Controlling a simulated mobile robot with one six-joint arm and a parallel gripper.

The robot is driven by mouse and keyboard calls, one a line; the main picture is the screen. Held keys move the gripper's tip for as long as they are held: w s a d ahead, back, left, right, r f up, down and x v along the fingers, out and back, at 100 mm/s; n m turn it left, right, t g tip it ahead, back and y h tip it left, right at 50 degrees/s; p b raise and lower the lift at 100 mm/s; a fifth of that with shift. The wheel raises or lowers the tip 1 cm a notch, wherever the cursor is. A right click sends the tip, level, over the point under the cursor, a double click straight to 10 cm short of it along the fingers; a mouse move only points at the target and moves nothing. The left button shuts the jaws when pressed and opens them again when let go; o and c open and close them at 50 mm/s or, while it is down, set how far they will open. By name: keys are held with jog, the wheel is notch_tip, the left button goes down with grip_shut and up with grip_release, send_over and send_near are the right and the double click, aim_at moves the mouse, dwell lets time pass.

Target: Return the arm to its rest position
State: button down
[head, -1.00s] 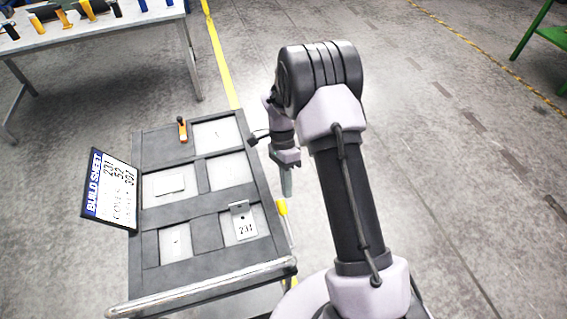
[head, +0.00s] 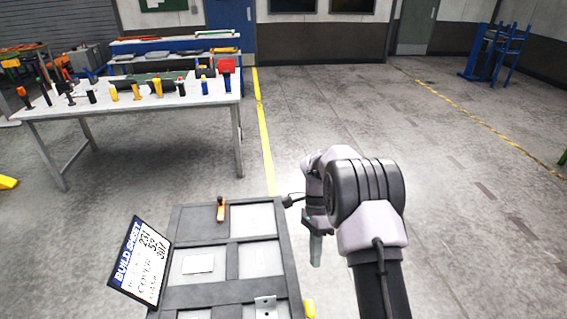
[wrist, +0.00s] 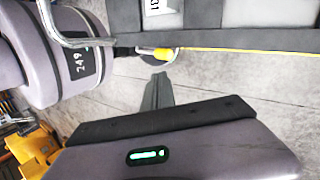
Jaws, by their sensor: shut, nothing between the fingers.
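My gripper (head: 316,250) hangs pointing down on the folded arm, just right of the cart's tray (head: 290,262) in the head view. Its fingers are together with nothing between them. In the wrist view the closed fingers (wrist: 158,92) show over bare floor, with the tray edge (wrist: 225,40) above them. The gripper is apart from the tray.
The grey tray has several light-bottomed compartments, an orange-handled tool (head: 221,210) and a metal plate (head: 266,306). A build sheet sign (head: 140,262) stands at its left. A white table (head: 130,104) with several tools is behind. The floor (head: 400,130) to the right is clear.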

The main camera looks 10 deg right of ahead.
jog(key=s+a+r+n+t+b, duration=0.4)
jog(key=s+r+n+t+b, duration=0.2)
jog(key=s+r+b, duration=0.55)
jog(key=s+a+f+n+t+y+b, duration=0.1)
jog(key=s+n+t, duration=0.4)
jog(key=s, duration=0.7)
jog(key=shift+a+f+t+b, duration=0.3)
jog(key=shift+f+b, duration=0.2)
jog(key=shift+b, duration=0.3)
jog(key=shift+s, duration=0.1)
